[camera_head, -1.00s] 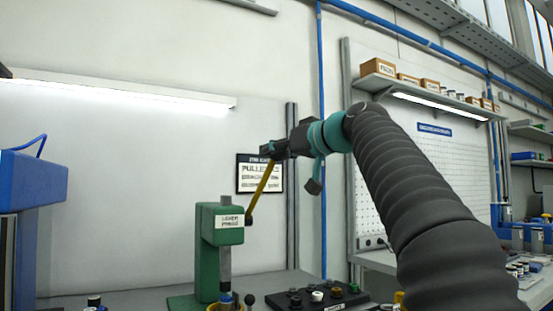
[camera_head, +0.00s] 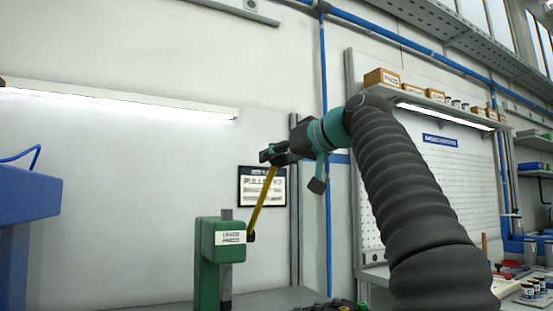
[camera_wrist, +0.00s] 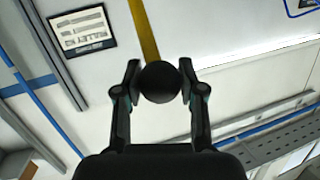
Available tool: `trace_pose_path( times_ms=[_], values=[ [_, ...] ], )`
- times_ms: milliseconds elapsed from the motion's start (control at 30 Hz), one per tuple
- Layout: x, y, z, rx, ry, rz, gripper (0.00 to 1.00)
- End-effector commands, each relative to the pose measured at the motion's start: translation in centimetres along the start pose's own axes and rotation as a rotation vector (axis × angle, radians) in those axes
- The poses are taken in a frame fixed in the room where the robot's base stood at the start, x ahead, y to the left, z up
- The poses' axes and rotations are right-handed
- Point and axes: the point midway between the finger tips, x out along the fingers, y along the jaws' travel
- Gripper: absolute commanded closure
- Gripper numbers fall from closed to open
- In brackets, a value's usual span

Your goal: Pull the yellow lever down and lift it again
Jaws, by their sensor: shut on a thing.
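The green lever press (camera_head: 208,262) stands at the lower middle of the head view, its foot cut off by the frame. Its yellow lever (camera_head: 263,203) slants up and to the right from the press head. My gripper (camera_head: 266,155) is at the lever's top end, above and right of the press. In the wrist view my gripper (camera_wrist: 160,82) is shut on the dark ball knob (camera_wrist: 160,84) of the lever, one finger on each side. The yellow bar shows beyond the knob in that view.
A framed sign (camera_head: 262,186) hangs on the wall behind the lever. A blue machine (camera_head: 28,200) stands at the left. A shelf with boxes (camera_head: 382,78) is at the right. Free space surrounds the raised lever.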

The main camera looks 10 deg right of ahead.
Motion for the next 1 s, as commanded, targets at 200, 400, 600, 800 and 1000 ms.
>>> trace_pose_path(
  times_ms=[200,400,600,800,1000],
  values=[
    [-0.1,0.0,-0.1,0.000,0.002,0.000,0.48],
    [-0.1,0.1,0.0,0.000,0.001,0.000,0.35],
    [-0.2,0.1,0.0,0.000,0.001,0.001,0.35],
    [-2.4,0.1,-0.1,0.001,0.002,0.004,0.35],
    [-6.4,0.1,-0.1,0.000,0.003,0.006,0.35]
  ],
)
